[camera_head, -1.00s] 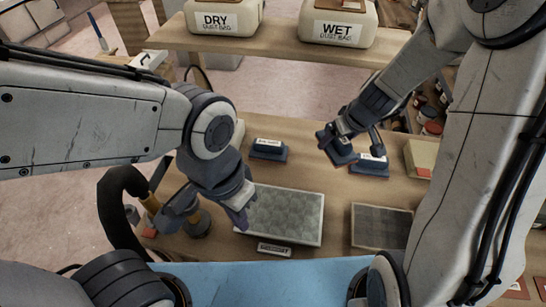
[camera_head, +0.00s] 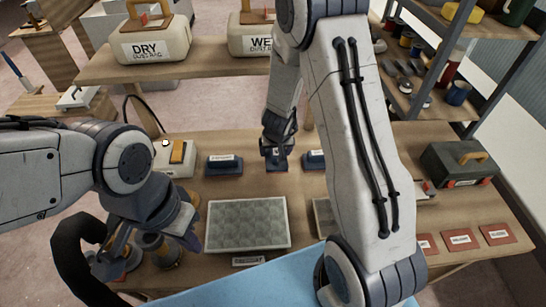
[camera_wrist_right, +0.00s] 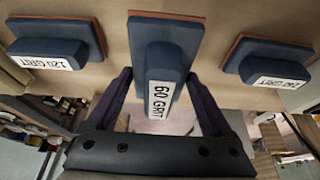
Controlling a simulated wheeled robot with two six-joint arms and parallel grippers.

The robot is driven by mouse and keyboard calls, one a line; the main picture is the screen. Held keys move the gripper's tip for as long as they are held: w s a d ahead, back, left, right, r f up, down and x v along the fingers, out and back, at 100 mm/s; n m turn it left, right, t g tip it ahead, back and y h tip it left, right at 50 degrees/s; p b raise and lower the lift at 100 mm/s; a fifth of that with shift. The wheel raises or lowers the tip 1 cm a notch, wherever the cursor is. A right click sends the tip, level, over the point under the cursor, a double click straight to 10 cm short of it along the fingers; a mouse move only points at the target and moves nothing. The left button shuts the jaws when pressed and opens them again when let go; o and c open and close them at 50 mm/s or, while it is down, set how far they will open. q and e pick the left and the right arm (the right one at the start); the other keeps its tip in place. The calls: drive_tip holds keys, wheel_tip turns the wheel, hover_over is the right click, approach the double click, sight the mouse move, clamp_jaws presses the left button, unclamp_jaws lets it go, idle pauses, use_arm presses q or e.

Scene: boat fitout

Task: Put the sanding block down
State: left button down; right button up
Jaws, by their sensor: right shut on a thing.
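The sanding block (camera_wrist_right: 160,75) is dark blue with a white "60 GRIT" label. My right gripper (camera_head: 276,150) is shut on it, with one dark finger on each side in the right wrist view (camera_wrist_right: 161,100). In the head view the block (camera_head: 277,164) is at the back of the workbench (camera_head: 300,185), between two similar blue blocks, one left (camera_head: 224,165) and one right (camera_head: 314,160). I cannot tell whether it touches the bench top. My left gripper (camera_head: 165,228) is at the front left by a sander; its fingers are partly hidden.
A grey patterned panel (camera_head: 247,224) lies mid-bench. A second panel (camera_head: 323,218) is mostly behind my right arm. The sander (camera_head: 160,250) stands front left, a toolbox (camera_head: 459,165) right. A shelf with DRY (camera_head: 150,42) and WET (camera_head: 250,38) containers rises behind.

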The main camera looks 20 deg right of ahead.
drive_tip(key=shift+w+a+f, duration=0.3)
drive_tip(key=shift+w+f, duration=0.05)
drive_tip(key=shift+w, duration=0.15)
wheel_tip(320, 180, down, 4)
drive_tip(key=b, duration=0.3)
drive_tip(key=shift+b, duration=0.3)
drive_tip(key=shift+r, duration=0.1)
drive_tip(key=shift+f, duration=0.35)
drive_tip(key=o, duration=1)
drive_tip(key=shift+s, duration=0.1)
drive_tip(key=shift+c, duration=0.2)
drive_tip(key=shift+f, duration=0.1)
